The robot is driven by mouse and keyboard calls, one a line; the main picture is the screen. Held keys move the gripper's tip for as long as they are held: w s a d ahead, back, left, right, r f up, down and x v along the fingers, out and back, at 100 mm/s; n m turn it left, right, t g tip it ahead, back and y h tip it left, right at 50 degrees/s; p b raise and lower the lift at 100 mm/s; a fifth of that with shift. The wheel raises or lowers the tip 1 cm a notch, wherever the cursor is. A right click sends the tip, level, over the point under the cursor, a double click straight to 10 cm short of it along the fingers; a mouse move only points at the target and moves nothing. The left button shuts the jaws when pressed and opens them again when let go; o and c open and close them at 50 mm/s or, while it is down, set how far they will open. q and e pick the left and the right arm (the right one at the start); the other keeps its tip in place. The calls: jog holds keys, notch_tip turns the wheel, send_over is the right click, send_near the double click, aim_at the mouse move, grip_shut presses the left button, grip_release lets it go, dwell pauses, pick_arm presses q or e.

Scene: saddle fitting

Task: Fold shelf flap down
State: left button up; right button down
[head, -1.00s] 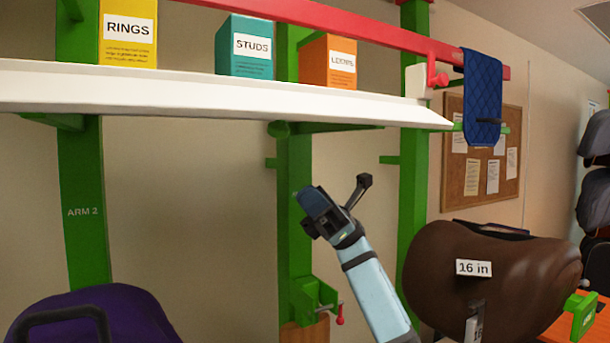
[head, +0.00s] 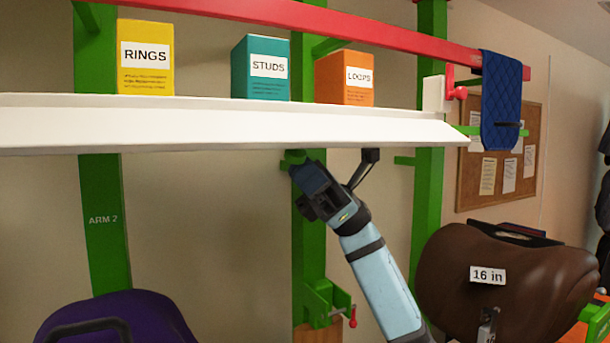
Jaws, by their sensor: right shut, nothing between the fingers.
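The white shelf (head: 60,102) runs across the picture with boxes standing on it. Its long white front flap (head: 220,130) spans the full front edge and ends in a slanted edge at the right; its exact angle is hard to judge. My left gripper is not in view.
Yellow RINGS (head: 146,58), teal STUDS (head: 262,68) and orange LOOPS (head: 345,78) boxes stand on the shelf. A red bar (head: 400,38) crosses above; a blue pad (head: 501,100) hangs at right. A brown saddle (head: 500,280) and purple saddle (head: 115,315) sit below.

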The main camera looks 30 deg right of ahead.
jog(key=shift+s+f+m+t+y+b, duration=0.1)
jog(key=shift+s+m+t+y+b, duration=0.25)
jog(key=shift+m+t, duration=0.35)
jog(key=m+t, duration=0.1)
jog(key=s+r+m+t+y+b, duration=0.1)
jog(key=m, duration=0.1)
jog(key=s+m+t+b, duration=0.1)
jog(key=shift+s+r+m+t+y, duration=0.1)
jog(key=shift+r+m+t+y, duration=0.2)
jog(key=shift+m, duration=0.1)
jog(key=shift+s, duration=0.1)
jog(key=b, duration=0.5)
send_near(291, 145)
jog(key=w+a+f, duration=0.1)
jog(key=a, duration=0.1)
jog(key=b+v, duration=0.2)
jog(key=v, duration=0.7)
jog(key=shift+d, duration=0.3)
